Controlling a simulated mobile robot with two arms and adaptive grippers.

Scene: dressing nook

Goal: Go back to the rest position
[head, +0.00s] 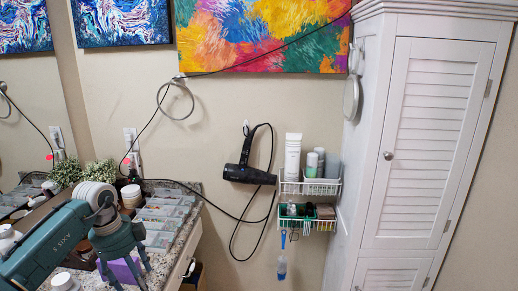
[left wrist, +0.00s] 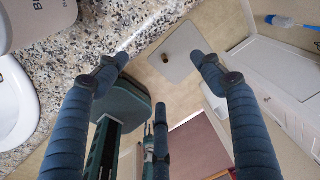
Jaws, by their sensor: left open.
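My left gripper (head: 122,268) comes in from the lower left of the head view, above the vanity counter with its fingers pointing down. In the left wrist view, my left gripper (left wrist: 160,62) has its fingers spread wide with nothing between them. It hangs beside the speckled counter edge, with the floor below.
The granite counter (head: 189,232) holds a compartment tray (head: 165,212) and plants. A black hair dryer (head: 243,170) and white wire baskets (head: 310,188) hang on the wall. A white louvered cabinet (head: 428,130) stands at right. A grey mat (left wrist: 182,55) lies on the floor.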

